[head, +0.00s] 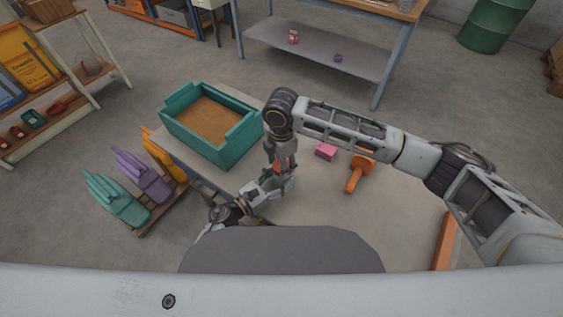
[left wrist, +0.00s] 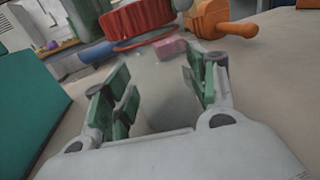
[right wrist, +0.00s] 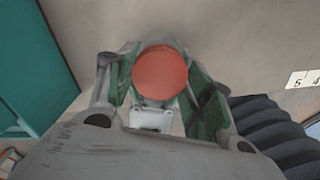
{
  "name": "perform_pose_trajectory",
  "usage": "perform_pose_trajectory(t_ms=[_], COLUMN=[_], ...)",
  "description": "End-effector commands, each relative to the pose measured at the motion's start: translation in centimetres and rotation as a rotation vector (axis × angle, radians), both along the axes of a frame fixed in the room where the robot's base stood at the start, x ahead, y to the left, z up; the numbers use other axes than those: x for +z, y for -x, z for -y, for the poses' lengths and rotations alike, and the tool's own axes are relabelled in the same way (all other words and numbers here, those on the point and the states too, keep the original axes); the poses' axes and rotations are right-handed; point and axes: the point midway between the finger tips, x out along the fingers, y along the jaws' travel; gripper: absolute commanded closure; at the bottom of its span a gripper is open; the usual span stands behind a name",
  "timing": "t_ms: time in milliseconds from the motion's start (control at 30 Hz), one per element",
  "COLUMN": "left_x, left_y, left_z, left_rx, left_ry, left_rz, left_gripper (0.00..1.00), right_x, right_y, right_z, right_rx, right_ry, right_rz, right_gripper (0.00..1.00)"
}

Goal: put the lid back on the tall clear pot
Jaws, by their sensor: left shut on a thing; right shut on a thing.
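The red lid (right wrist: 160,72) is in my right gripper (right wrist: 165,85), shut on it; it shows in the right wrist view and as a small red patch in the head view (head: 281,164). The tall clear pot (left wrist: 160,100) stands between the fingers of my left gripper (left wrist: 158,88), which is shut on it. In the left wrist view the lid (left wrist: 137,18) is over the pot's far end, with a thin red ring just below it. I cannot tell whether lid and pot touch. In the head view the grippers mostly hide the pot.
A teal bin (head: 240,146) of grain stands left of the grippers. A pink block (head: 326,151) and an orange-handled tool (head: 355,178) lie to the right on the table. Scoops (head: 117,200) stand on a rack at the left. The table front right is mostly clear.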

Motion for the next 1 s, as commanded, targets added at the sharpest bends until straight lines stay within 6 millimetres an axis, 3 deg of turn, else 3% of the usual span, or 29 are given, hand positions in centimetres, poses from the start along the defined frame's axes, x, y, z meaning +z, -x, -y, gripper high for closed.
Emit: perform_pose_trajectory(t_ms=[1000], left_x=[-0.09], left_y=[0.06], left_z=[0.04], left_rx=[-0.001], left_ry=[-0.001], left_rz=[-0.001], left_gripper=[1.00], right_x=[0.00], right_y=[0.06], right_z=[-0.15], right_rx=[-0.907], right_ry=[-0.001], right_rz=[0.000], right_gripper=[0.59])
